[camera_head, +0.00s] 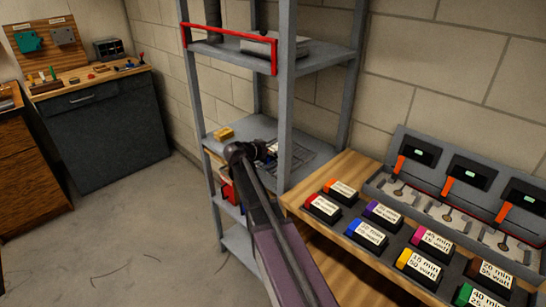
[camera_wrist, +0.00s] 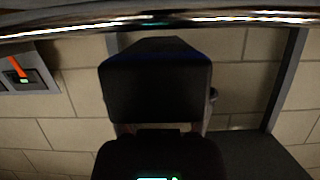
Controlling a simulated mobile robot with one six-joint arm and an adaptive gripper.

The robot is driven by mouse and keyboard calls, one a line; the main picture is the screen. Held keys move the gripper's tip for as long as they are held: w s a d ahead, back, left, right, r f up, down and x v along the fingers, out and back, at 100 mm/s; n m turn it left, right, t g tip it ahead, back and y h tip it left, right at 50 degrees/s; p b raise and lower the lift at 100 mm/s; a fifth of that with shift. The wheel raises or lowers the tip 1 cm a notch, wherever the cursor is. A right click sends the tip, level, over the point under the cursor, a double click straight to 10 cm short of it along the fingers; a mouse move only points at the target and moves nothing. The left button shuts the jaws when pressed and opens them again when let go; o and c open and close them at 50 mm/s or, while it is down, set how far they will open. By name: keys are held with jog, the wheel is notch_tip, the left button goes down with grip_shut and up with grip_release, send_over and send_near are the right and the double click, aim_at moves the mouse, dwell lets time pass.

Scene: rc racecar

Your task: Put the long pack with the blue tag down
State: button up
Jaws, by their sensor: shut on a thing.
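My gripper (camera_head: 260,153), mostly hidden behind my dark arm, reaches in at the middle level of the grey shelf rack (camera_head: 287,100). It is shut on a dark block, the pack (camera_wrist: 155,85), which fills the middle of the wrist view. The pack's far edge looks faintly blue there; no label is readable. In the head view a small pale and dark patch (camera_head: 271,149) shows beside my gripper, and I cannot tell whether the pack touches the shelf surface. The fingertips are hidden in the wrist view.
A wire rack (camera_head: 297,158) and a yellow block (camera_head: 223,134) are on the middle shelf. Rack posts stand close to my arm. A bench (camera_head: 345,170) at right bears several tagged packs, including a blue-tagged one (camera_head: 368,235), and a charger (camera_head: 455,185). A metal bar (camera_wrist: 160,22) crosses the wrist view.

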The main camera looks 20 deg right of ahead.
jog(key=shift+f, duration=0.45)
jog(key=shift+f+b, duration=0.2)
jog(key=shift+b, duration=0.2)
jog(key=o, duration=1.3)
jog(key=shift+r, duration=0.1)
jog(key=shift+r, duration=0.15)
jog(key=shift+s+a+r+p, duration=0.15)
jog(key=shift+a+p, duration=0.15)
jog(key=shift+p, duration=0.1)
jog(key=p+v, duration=0.4)
jog(key=v, duration=0.7)
jog(key=shift+a, duration=0.15)
jog(key=shift+s, duration=0.1)
